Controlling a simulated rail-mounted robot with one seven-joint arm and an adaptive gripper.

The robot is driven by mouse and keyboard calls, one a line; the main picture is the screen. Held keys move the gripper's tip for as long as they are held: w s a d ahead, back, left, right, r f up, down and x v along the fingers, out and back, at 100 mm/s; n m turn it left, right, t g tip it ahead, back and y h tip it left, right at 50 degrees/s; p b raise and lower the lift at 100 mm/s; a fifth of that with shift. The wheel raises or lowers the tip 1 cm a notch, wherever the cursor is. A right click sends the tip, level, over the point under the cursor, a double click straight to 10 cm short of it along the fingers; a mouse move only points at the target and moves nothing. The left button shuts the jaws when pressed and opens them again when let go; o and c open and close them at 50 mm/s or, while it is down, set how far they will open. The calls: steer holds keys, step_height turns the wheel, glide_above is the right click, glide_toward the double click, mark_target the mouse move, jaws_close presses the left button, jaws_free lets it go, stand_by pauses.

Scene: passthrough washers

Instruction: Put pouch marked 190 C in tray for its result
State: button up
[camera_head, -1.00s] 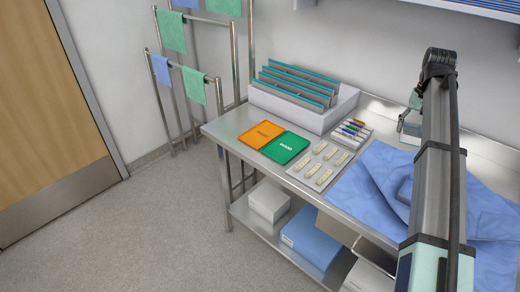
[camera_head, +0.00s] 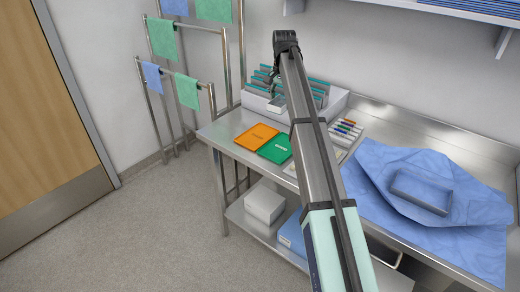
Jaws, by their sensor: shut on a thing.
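My gripper (camera_head: 271,79) is partly hidden at the far end of my arm. It is over the left part of the white rack and shut on a small pale grey pouch (camera_head: 277,103). No marking can be read on the pouch. The rack (camera_head: 258,101) holds several grey pouches with teal edges (camera_head: 318,88). An orange tray (camera_head: 256,136) lies flat on the bench's left end, and a green tray (camera_head: 277,148) lies beside it. Both are empty; their labels are too small to read. My gripper is behind the trays, apart from them.
My arm crosses the bench (camera_head: 222,133) and hides much of the card of strips. Blue wrap (camera_head: 440,215) covers the right side. Towel rails (camera_head: 190,24) stand at the back left.

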mark_target(280, 149)
steer(key=shift+m, duration=0.3)
steer(key=shift+d, duration=0.2)
steer(key=shift+f+m, duration=0.3)
steer(key=shift+f, duration=0.1)
step_height(280, 149, down, 19)
steer(key=p, duration=0.4)
steer(key=shift+f+p, duration=0.1)
steer(key=shift+p, duration=0.2)
steer(key=shift+f, duration=0.1)
steer(key=o, duration=0.8)
step_height(280, 149, up, 12)
steer(key=b, duration=0.2)
steer(key=shift+b, duration=0.4)
